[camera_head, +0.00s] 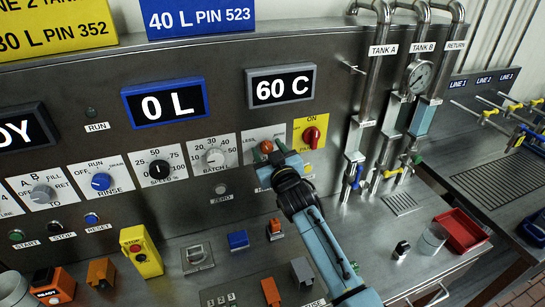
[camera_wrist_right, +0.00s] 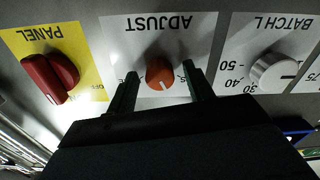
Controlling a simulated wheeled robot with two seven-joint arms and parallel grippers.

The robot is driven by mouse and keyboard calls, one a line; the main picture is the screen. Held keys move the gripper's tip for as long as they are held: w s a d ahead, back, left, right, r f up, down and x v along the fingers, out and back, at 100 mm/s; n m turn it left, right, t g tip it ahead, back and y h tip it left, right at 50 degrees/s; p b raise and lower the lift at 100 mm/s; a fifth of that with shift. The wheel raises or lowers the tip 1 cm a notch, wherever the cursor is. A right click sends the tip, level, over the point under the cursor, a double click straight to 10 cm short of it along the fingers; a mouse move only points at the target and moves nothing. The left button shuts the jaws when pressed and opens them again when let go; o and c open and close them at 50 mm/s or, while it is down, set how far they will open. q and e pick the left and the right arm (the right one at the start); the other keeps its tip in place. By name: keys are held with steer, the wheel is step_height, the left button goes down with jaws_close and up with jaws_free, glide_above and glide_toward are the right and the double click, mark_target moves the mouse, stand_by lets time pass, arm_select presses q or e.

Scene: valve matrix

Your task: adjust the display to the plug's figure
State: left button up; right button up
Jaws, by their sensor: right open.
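The blue-framed display (camera_head: 164,102) reads 0 L and the dark-framed display (camera_head: 279,85) reads 60 C. The orange ADJUST knob (camera_wrist_right: 160,72) sits on a white label plate; its top shows in the head view (camera_head: 266,146). My right gripper (camera_wrist_right: 163,90) is open, with one finger on each side of this knob; I cannot tell whether they touch it. The gripper hides much of the plate in the head view (camera_head: 279,163). A blue sign (camera_head: 197,17) reads 40 L PIN 523 and a yellow sign (camera_head: 55,30) reads 30 L PIN 352. I cannot tell which thing is the plug. My left gripper is not in view.
The red PANEL knob (camera_head: 311,136) and the BATCH L knob (camera_head: 215,157) flank the ADJUST knob. A blue block (camera_head: 237,240), orange blocks and a yellow stop box (camera_head: 141,252) stand on the bench below. Tank pipes and a red tray (camera_head: 461,231) are at right.

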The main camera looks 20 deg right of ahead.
steer(key=s+b, duration=0.1)
steer(key=s, duration=1.2)
steer(key=shift+s+d, duration=0.15)
steer(key=shift+d, duration=0.1)
